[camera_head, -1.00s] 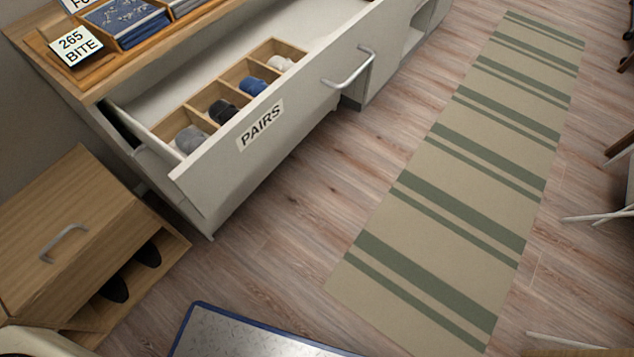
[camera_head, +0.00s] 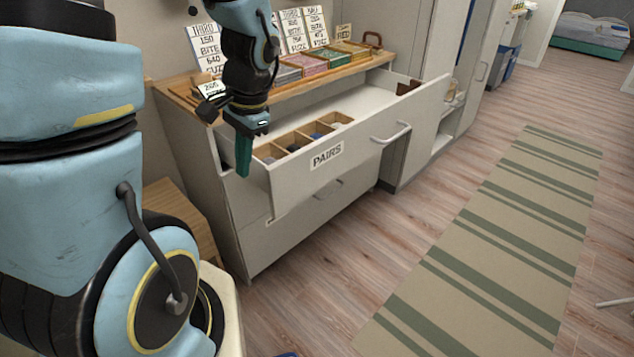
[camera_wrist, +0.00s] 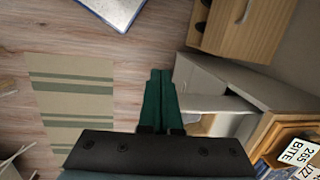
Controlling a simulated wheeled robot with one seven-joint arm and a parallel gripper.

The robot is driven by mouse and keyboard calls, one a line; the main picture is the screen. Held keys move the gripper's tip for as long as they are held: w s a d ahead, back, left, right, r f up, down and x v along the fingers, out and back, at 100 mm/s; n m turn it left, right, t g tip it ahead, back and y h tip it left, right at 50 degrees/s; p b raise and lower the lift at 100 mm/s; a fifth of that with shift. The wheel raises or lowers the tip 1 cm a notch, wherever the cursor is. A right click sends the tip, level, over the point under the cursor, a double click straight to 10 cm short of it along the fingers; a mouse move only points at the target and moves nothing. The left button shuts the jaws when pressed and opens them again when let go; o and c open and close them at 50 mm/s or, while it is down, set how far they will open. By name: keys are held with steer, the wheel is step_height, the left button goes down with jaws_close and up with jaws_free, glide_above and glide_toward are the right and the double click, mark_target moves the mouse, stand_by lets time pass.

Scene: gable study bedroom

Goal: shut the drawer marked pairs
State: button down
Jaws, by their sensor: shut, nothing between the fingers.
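The white drawer marked PAIRS (camera_head: 345,157) stands pulled out of a white cabinet (camera_head: 262,238). Its bar handle (camera_head: 392,134) is at the right part of the front. Small wooden compartments inside hold dark and blue rolled items. My gripper (camera_head: 243,172) is shut and empty, its green fingers pointing down at the left end of the drawer front. In the head view the fingers overlap that end; I cannot tell whether they touch it. In the wrist view my gripper (camera_wrist: 158,75) is shut, with a pale drawer panel (camera_wrist: 217,103) just right of the fingers.
The wooden cabinet top (camera_head: 185,93) carries number cards and trays of coloured items. A lower drawer (camera_head: 300,208) is shut. A wooden bedside unit (camera_wrist: 240,28) stands left of the cabinet. A striped runner (camera_head: 490,240) lies on open floor to the right.

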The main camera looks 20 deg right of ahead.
steer(key=s+d+f+m+t+y+b, duration=0.1)
steer(key=d+f+m+t, duration=0.3)
steer(key=d+m, duration=0.6)
steer(key=s+d+f+m+t+y+b, duration=0.1)
steer(key=d+f+m+t+b, duration=0.15)
steer(key=d+m, duration=0.85)
steer(key=n+p, duration=0.2)
glide_toward(310, 182)
steer(key=shift+t, duration=0.25)
steer(key=f, duration=0.1)
steer(key=w+a+f, duration=0.1)
steer(key=w+f, duration=0.1)
steer(key=f, duration=0.1)
steer(key=shift+a+f, duration=0.1)
steer(key=shift+a, duration=0.15)
steer(key=shift+w+a+f, duration=0.1)
steer(key=shift+w+a, duration=0.15)
steer(key=shift+w, duration=0.3)
steer(key=w+a, duration=0.4)
steer(key=w, duration=0.4)
steer(key=w+a, duration=0.4)
steer(key=w, duration=0.4)
steer(key=w+a, duration=0.5)
steer(key=w, duration=0.2)
steer(key=shift+w, duration=0.4)
steer(key=shift+w+a, duration=0.1)
steer(key=shift+w, duration=0.05)
